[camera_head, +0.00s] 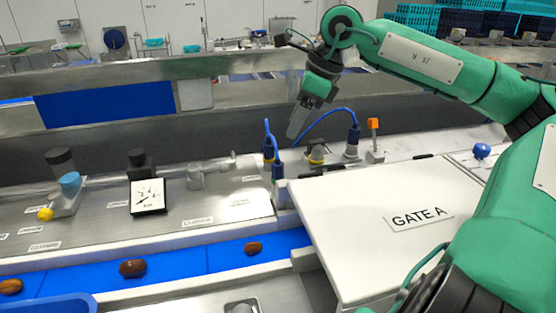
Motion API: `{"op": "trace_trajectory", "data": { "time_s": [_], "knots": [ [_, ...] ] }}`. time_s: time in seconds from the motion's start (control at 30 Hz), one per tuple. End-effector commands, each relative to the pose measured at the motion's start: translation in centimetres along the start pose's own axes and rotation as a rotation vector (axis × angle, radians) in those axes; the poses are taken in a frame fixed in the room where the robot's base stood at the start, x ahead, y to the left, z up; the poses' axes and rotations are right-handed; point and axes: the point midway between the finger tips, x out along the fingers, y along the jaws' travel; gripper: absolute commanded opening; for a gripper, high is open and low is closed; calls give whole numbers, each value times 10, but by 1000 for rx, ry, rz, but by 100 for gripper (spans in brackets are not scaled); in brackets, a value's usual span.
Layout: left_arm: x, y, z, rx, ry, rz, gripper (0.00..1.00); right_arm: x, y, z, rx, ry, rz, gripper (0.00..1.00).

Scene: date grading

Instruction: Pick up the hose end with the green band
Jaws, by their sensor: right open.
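A blue hose (322,119) arches between a dark blue fitting (353,137) on the right and the fittings at the left. Beside it, a short blue hose piece (267,132) rises from a dark fitting with a yellow band (268,157). Another dark blue fitting (278,171) stands just in front. I cannot make out a green band on any hose end. My right gripper (297,122) points down above and behind these fittings, apart from them and with nothing seen in it. Its fingers look grey and blurred together. My left gripper is not in view.
A white cover marked GATE A (380,225) fills the front right. A blue belt (185,263) carries brown dates (132,268). A valve with an orange handle (373,124) stands right of the hose. A steel panel (215,200) with labels and a gauge (148,197) lies left.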

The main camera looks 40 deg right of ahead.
Motion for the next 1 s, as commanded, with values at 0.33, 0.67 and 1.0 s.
{"op": "trace_trajectory", "data": {
  "time_s": [0.33, 0.67, 1.0],
  "knots": [
    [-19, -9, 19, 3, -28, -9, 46, 54, 1, 0, 1, 4, 5, 50],
    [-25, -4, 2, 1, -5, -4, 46, 83, 1, -1, 0, 1, 2, 50],
    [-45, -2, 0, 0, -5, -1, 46, 105, 6, -5, 1, 4, 4, 50]
  ]
}}
